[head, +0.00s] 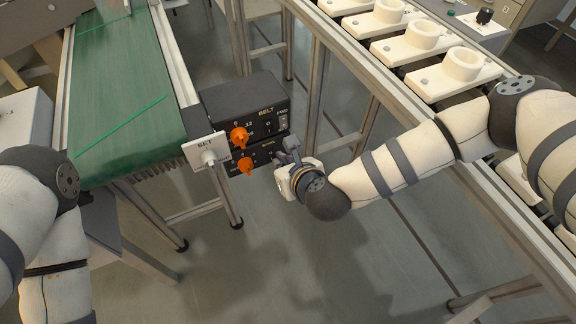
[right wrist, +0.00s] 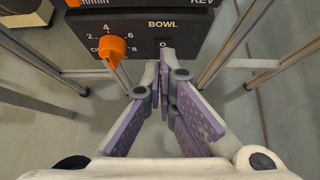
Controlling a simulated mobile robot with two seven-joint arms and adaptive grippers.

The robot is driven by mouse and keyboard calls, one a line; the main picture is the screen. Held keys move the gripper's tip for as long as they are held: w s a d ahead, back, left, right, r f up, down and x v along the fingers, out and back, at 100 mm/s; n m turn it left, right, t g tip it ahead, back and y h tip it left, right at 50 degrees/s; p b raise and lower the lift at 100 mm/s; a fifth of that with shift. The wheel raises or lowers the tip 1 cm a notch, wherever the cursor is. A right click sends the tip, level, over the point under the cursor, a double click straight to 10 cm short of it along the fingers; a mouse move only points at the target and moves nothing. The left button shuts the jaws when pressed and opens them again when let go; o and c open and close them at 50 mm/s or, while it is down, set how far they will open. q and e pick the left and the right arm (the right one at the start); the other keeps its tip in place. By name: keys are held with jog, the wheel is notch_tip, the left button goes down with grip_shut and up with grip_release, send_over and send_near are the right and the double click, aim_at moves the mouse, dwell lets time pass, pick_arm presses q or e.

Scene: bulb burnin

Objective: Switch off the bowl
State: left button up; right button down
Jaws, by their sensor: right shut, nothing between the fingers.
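The bowl control box is the lower of two stacked dark boxes (head: 262,153). In the right wrist view its black face (right wrist: 205,25) carries the word BOWL, an orange dial knob (right wrist: 113,48) and an O mark below the word. Its switch is not clearly seen, as my fingertips cover the area under the mark. My right gripper (head: 282,157) is in front of the right part of this box. In the right wrist view the gripper (right wrist: 162,72) is shut and empty, its tips just below the O mark; I cannot tell whether they touch. My left gripper is out of view.
The BELT box (head: 262,110), with its own orange knob and switches, sits directly above. A white SET sign (head: 206,147) stands just left. A green conveyor (head: 120,90) runs at left, and a framed rail with white cup holders (head: 463,65) at right.

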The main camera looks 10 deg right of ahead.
jog(key=v, duration=0.6)
jog(key=shift+s+r, duration=0.2)
jog(key=shift+d, duration=0.1)
